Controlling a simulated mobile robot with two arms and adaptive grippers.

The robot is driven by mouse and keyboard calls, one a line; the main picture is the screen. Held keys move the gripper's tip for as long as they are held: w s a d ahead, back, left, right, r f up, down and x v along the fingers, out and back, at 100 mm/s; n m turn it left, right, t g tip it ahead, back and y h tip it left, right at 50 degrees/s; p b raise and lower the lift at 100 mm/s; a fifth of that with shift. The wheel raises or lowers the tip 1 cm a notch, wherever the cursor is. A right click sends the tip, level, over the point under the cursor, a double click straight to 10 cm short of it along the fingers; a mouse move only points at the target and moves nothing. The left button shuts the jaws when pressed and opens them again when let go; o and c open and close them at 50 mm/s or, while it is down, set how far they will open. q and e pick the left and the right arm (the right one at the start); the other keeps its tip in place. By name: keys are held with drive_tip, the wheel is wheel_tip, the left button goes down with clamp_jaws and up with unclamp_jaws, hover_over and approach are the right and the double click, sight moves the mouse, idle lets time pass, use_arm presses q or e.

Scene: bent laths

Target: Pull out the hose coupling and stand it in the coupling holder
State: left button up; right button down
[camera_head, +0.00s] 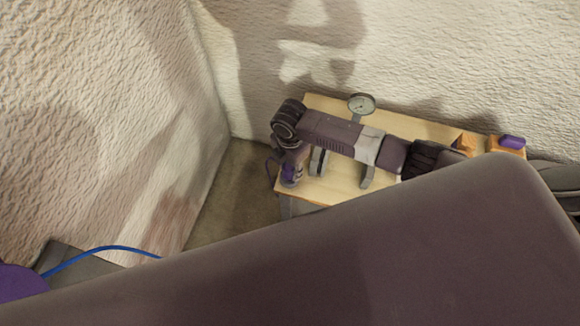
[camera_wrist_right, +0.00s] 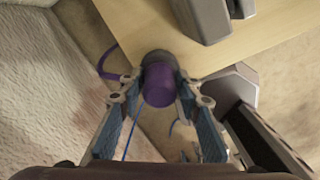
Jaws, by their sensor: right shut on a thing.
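My right gripper (camera_head: 287,166) is at the left end of the wooden table, its arm reaching across the table top. In the right wrist view, the right gripper (camera_wrist_right: 160,88) is shut on a purple cylinder, which looks like the hose coupling (camera_wrist_right: 159,85), with a dark round part at its far end. The coupling (camera_head: 289,175) shows only in part in the head view. Whether it still sits in a socket is hidden. I cannot make out the coupling holder for certain. My left gripper is not in view.
The wooden table (camera_head: 335,187) stands in a corner of rough pale walls. It bears a dial gauge (camera_head: 361,104), grey upright brackets (camera_head: 367,177) and, at the right end, a purple piece (camera_head: 512,141) by an orange block. A blue cable (camera_head: 100,250) runs at lower left.

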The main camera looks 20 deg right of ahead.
drive_tip(key=shift+f, duration=0.55)
idle(0.9)
drive_tip(key=c, duration=0.9)
unclamp_jaws()
drive_tip(key=shift+o, duration=0.2)
drive_tip(key=shift+r, duration=0.1)
drive_tip(key=shift+r+p, duration=3.7)
drive_tip(key=shift+r, duration=0.05)
drive_tip(key=shift+f, duration=0.1)
